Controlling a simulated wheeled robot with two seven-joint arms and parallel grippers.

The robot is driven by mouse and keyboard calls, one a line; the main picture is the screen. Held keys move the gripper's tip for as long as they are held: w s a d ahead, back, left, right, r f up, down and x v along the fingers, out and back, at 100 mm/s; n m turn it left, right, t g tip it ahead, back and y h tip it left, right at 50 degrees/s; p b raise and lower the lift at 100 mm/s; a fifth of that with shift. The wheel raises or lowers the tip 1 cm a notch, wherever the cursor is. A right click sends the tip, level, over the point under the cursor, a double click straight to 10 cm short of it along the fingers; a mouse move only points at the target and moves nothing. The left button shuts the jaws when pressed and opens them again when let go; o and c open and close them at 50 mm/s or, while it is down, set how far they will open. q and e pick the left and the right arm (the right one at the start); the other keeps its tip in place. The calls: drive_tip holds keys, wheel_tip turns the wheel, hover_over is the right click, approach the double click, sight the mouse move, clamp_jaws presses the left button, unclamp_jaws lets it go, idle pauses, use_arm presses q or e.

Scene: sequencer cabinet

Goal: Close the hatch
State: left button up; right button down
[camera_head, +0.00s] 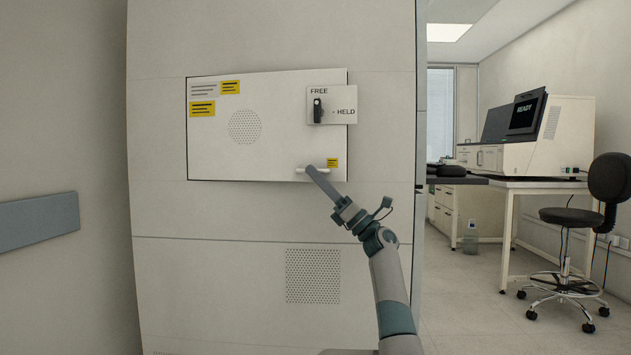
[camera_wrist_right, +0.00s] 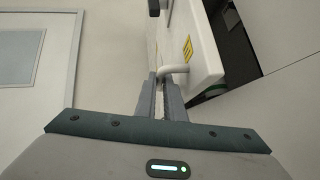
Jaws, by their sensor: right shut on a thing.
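The hatch (camera_head: 275,130) is a white panel in the front of a tall cabinet. Its right side stands out from the cabinet face, so it is ajar; in the right wrist view a dark gap shows behind the hatch (camera_wrist_right: 201,45). A white bar handle (camera_head: 312,170) sits at its lower right, by a yellow label. My right gripper (camera_head: 313,172) is shut on the handle, which also shows between the fingers in the right wrist view (camera_wrist_right: 174,70). A black knob (camera_head: 318,110) at the upper right points up toward FREE, with HELD marked to its right. My left gripper is out of view.
The cabinet face (camera_head: 220,270) is flat below the hatch, with a vent grille (camera_head: 313,276). A grey wall rail (camera_head: 38,220) is at left. A bench with instruments (camera_head: 550,135) and a stool (camera_head: 570,215) stand farther back at right, with open floor before them.

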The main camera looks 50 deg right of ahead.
idle(0.3)
drive_tip(key=c, duration=2.1)
unclamp_jaws()
drive_tip(key=shift+w, duration=0.1)
drive_tip(key=shift+f, duration=0.15)
drive_tip(key=p+v, duration=0.1)
drive_tip(key=v, duration=1.6)
drive_tip(key=shift+f+p, duration=0.1)
drive_tip(key=shift+p, duration=0.2)
